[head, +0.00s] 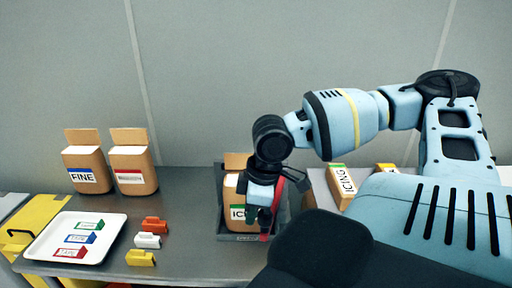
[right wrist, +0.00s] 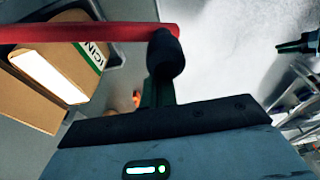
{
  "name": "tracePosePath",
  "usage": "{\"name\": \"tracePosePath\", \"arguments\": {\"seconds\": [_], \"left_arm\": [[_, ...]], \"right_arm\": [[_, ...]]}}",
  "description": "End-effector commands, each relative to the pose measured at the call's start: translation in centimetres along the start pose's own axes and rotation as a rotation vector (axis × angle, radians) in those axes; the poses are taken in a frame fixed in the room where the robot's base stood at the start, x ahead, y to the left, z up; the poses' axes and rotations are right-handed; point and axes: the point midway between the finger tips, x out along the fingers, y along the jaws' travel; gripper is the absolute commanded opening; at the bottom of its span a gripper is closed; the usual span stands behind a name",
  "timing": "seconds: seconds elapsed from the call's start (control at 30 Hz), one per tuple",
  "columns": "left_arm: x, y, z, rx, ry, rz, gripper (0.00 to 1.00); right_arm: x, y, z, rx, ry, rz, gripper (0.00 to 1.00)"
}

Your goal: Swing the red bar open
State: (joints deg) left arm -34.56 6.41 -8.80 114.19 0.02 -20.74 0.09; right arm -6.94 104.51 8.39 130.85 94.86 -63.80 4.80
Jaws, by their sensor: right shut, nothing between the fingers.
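The red bar (right wrist: 90,33) runs across the upper left of the right wrist view, above an open box, and its right end meets the dark fingertips of my right gripper (right wrist: 165,55). The fingers are shut and appear close to or touching the bar, with nothing between them. In the head view my right gripper (head: 260,212) points down in front of the ICING box (head: 234,210) in a grey tray (head: 240,236). Only parts of the red bar (head: 279,196) show there, beside and behind the gripper. My left gripper is not in view.
Left of the tray are a FINE box (head: 87,168), another box (head: 133,168), small orange, white and yellow pieces, and a white tray (head: 45,244) with labels. Another ICING box (head: 342,185) lies to the right. The grey table between the pieces and the tray is clear.

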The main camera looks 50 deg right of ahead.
Motion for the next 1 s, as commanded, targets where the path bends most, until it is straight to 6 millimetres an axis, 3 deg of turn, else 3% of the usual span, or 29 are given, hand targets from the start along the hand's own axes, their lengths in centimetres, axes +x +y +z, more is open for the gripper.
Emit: {"name": "tracePosePath", "arguments": {"seconds": [0.57, 1.0], "left_arm": [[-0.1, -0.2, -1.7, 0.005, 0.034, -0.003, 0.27], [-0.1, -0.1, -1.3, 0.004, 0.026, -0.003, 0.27]], "right_arm": [[-0.5, -0.7, 1.6, 0.0, 0.007, 0.0, 0.0], [-0.6, -1.1, 3.0, -0.001, -0.001, 0.001, 0.0]]}}
